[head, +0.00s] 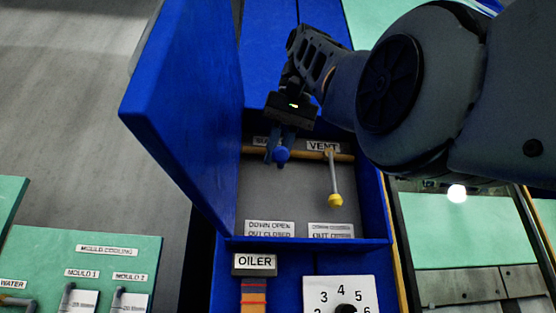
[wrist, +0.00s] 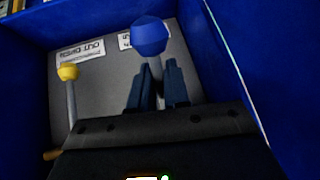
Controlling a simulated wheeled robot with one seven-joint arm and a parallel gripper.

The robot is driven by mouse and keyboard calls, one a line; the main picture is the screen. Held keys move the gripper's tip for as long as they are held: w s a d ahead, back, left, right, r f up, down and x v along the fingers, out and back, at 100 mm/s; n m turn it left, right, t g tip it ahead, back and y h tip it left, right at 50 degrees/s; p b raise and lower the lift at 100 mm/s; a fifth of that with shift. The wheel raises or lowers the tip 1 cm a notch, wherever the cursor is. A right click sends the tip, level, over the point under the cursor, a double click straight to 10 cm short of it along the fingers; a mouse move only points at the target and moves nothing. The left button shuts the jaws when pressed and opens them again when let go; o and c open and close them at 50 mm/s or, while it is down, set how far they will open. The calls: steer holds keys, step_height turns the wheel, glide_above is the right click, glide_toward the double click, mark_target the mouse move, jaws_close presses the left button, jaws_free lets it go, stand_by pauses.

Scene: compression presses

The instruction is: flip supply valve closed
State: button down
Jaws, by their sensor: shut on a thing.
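The supply valve's lever ends in a blue ball (head: 280,155), which also shows large in the wrist view (wrist: 149,36). Its grey stem (wrist: 157,68) runs between the two dark fingers of my gripper (wrist: 156,85). My gripper (head: 279,148) is shut on this stem, behind the ball. The lever appears to point outward from the panel, with its ball nearer the camera than the vent's. The label above it is mostly hidden by my gripper. A label (head: 269,229) below reads "DOWN OPEN / OUT CLOSED".
The vent lever with a yellow ball (head: 335,200) hangs down at the right on the same brass pipe (head: 252,150). Blue box walls and an open blue door (head: 190,100) at the left close in the space. An oiler (head: 254,264) and a numbered dial (head: 340,295) sit below.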

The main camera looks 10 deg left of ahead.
steer(key=shift+r, duration=0.1)
stand_by(0.3)
steer(key=c, duration=1.3)
jaws_free()
steer(key=shift+w, duration=0.1)
steer(key=shift+c, duration=0.2)
